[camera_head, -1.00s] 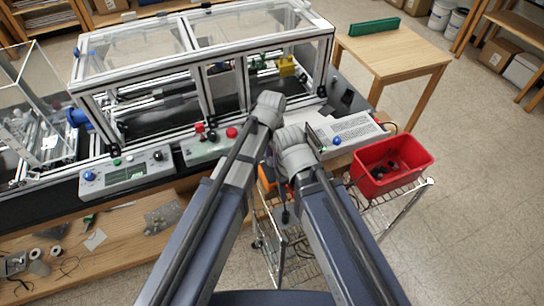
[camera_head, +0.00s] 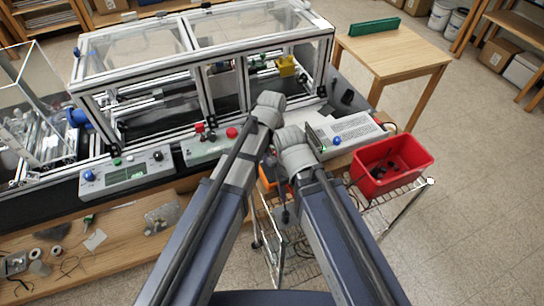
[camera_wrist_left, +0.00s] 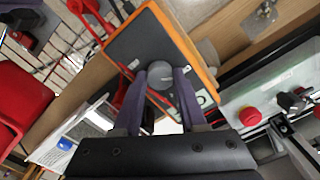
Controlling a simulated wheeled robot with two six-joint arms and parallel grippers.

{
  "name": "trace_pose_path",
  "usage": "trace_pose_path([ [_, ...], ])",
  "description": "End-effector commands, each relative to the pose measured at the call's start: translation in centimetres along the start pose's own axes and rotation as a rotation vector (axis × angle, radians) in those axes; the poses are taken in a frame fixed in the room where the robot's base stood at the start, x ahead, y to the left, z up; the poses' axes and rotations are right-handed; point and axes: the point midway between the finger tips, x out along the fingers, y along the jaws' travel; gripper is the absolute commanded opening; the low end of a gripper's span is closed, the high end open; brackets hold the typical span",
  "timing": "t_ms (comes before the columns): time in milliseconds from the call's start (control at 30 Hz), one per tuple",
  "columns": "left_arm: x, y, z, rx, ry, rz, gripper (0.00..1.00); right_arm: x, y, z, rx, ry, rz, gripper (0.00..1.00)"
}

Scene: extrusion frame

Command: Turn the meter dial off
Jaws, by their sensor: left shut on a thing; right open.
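The meter (camera_wrist_left: 140,48) is a dark-faced box with an orange rim in the left wrist view. Its round grey dial (camera_wrist_left: 160,74) sits between the fingers of my left gripper (camera_wrist_left: 161,80), which is shut on it. A small orange part of the meter (camera_head: 267,184) shows between my arms in the head view; the rest is hidden. My right gripper (camera_head: 285,215) hangs low beside the meter, open, apart from the dial.
Red leads (camera_wrist_left: 88,18) run from the meter. A red bin (camera_head: 391,165) and a grey instrument (camera_head: 350,132) stand to the right. A control box with red buttons (camera_head: 208,146) is to the left, before the framed enclosure (camera_head: 200,60).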

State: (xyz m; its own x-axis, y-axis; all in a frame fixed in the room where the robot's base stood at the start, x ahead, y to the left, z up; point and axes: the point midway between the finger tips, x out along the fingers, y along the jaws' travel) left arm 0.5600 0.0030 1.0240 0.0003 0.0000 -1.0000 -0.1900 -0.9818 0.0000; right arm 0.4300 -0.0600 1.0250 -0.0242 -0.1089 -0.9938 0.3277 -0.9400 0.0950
Motion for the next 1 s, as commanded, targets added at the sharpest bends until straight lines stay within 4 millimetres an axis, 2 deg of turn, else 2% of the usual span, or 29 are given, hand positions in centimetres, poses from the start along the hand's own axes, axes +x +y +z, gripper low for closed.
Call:
trace_pose_path([
  [700, 0.02, 0.01, 0.04, -0.068, -0.001, 0.000, 0.00, 0.02, 0.00, 0.00, 0.000, 0.000, 0.000, 0.64],
  [733, 0.02, 0.01, 0.04, -0.068, -0.001, 0.000, 0.43, 0.02, 0.00, 0.00, 0.000, 0.000, 0.000, 0.64],
  [1000, 0.01, 0.00, 0.02, -0.067, 0.000, 0.000, 0.71, 0.01, 0.00, 0.00, 0.000, 0.000, 0.000, 0.64],
])
